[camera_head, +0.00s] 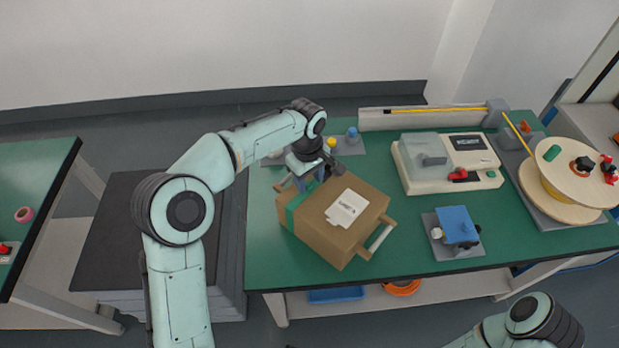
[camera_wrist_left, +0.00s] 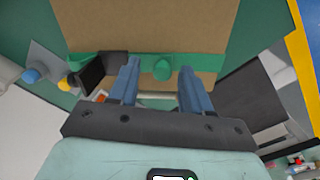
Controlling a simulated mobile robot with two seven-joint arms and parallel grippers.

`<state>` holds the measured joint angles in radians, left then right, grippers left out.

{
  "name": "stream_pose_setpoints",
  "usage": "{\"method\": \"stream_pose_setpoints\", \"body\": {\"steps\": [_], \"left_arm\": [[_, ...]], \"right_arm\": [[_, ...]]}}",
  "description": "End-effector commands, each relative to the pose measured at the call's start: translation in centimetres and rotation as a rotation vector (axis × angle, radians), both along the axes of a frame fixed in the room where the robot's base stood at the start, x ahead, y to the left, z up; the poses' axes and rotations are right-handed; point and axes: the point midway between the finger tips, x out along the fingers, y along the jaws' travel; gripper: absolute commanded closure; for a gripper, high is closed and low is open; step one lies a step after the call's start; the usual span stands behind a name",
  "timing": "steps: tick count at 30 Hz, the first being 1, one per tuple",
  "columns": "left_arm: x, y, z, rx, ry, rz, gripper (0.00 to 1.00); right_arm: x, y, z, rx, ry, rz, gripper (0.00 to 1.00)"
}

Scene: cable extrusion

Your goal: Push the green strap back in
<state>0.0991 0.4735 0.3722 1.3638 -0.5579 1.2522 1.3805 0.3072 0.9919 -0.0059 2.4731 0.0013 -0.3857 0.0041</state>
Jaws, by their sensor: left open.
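A brown cardboard box (camera_head: 358,232) with a white label stands on the green table, towards its left end. The green strap (camera_head: 293,208) runs around the left part of the box. In the left wrist view the strap (camera_wrist_left: 200,63) crosses the box (camera_wrist_left: 150,25), and a rounded green piece (camera_wrist_left: 162,68) stands out between my fingers. My left gripper (camera_head: 312,184) is over the box's far left side, and in the wrist view the gripper (camera_wrist_left: 157,72) is open with its blue fingers on either side of that green piece. I cannot tell whether they touch the box. My right gripper is out of view.
A cream machine (camera_head: 415,182) with a red part stands right of the box. A small blue-topped device (camera_head: 457,226) is nearer the front. A large spool (camera_head: 575,175) is at the right end. The table (camera_head: 400,255) is clear in front of the box's right side.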

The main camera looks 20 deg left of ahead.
Motion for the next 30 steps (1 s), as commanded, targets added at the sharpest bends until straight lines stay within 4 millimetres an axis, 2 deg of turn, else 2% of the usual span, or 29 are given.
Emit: {"method": "stream_pose_setpoints", "body": {"steps": [5,12,18,24,30], "left_arm": [[0.0,0.0,2.2,0.000,-0.006,0.000,0.52],[-0.1,0.0,7.8,0.000,-0.007,-0.001,0.52],[-0.2,0.1,11.5,-0.001,-0.004,-0.001,0.52],[-0.3,0.1,13.1,0.000,-0.001,-0.002,0.52],[-0.4,0.2,13.3,-0.001,0.000,-0.001,0.52]], "right_arm": [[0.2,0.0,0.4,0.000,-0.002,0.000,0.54],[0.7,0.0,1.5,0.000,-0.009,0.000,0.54],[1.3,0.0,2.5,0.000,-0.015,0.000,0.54],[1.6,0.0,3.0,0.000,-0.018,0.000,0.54],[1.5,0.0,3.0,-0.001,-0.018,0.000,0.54]]}}
